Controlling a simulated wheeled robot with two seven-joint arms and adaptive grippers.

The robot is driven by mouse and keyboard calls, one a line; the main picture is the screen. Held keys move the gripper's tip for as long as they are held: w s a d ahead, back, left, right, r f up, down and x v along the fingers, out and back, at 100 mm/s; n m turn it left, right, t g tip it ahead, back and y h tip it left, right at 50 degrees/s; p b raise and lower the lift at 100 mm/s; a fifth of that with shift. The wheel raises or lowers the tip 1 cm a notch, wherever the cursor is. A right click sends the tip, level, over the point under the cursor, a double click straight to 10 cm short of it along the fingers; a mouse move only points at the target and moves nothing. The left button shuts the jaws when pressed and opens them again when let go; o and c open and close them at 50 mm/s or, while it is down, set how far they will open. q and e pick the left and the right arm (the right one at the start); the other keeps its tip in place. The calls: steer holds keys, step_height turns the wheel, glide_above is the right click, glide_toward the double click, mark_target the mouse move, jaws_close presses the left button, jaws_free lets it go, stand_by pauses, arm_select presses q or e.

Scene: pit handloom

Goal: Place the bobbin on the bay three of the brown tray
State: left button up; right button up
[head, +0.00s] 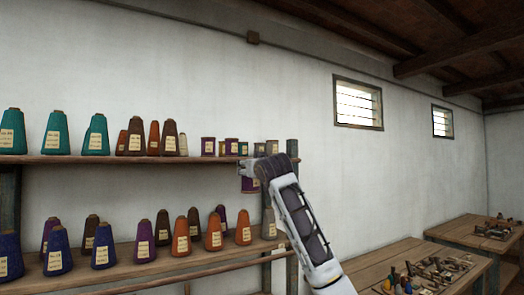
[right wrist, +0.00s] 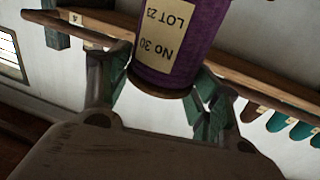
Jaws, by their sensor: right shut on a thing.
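My right gripper (head: 248,172) is at the right end of the upper shelf, in front of it, and is shut on a purple bobbin (head: 250,185). The bobbin shows just below the gripper and is mostly hidden by it in the head view. In the right wrist view the purple bobbin (right wrist: 182,45) sits between the two fingers of the gripper (right wrist: 163,72), its cream label reading No 30, LOT 23, upside down. No brown tray can be made out. My left gripper is not in view.
The upper shelf (head: 90,159) holds teal and brown cones and several small bobbins (head: 232,147). The lower shelf (head: 200,259) holds blue, purple and orange cones. Wooden tables (head: 400,262) with tools stand at right.

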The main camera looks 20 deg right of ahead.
steer(key=w+a+f+n+y, duration=0.1)
steer(key=w+a+f+y, duration=0.15)
steer(key=f, duration=0.75)
steer(key=w+a+f+n+y, duration=0.1)
steer(key=a+f, duration=0.3)
steer(key=f, duration=0.6)
steer(key=s+a+f+n+y+b, duration=0.1)
steer(key=s+a+f, duration=0.15)
steer(key=f, duration=0.75)
steer(key=s+a+f+y, duration=0.1)
steer(key=s+a+f, duration=0.15)
steer(key=f, duration=0.85)
steer(key=s+f+h, duration=0.1)
steer(key=s+f, duration=1.1)
steer(key=f, duration=0.5)
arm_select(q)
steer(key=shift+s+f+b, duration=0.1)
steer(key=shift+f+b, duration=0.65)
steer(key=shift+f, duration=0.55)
arm_select(e)
steer(key=s+d+f+m+h, duration=0.1)
steer(key=s+d+f, duration=0.1)
steer(key=s+f, duration=0.3)
steer(key=s+d+f+m+h, duration=0.1)
steer(key=s+f, duration=0.4)
steer(key=s, duration=0.6)
steer(key=shift+d+f+h, duration=0.25)
steer(key=shift+d+h, duration=0.4)
steer(key=shift+d, duration=0.3)
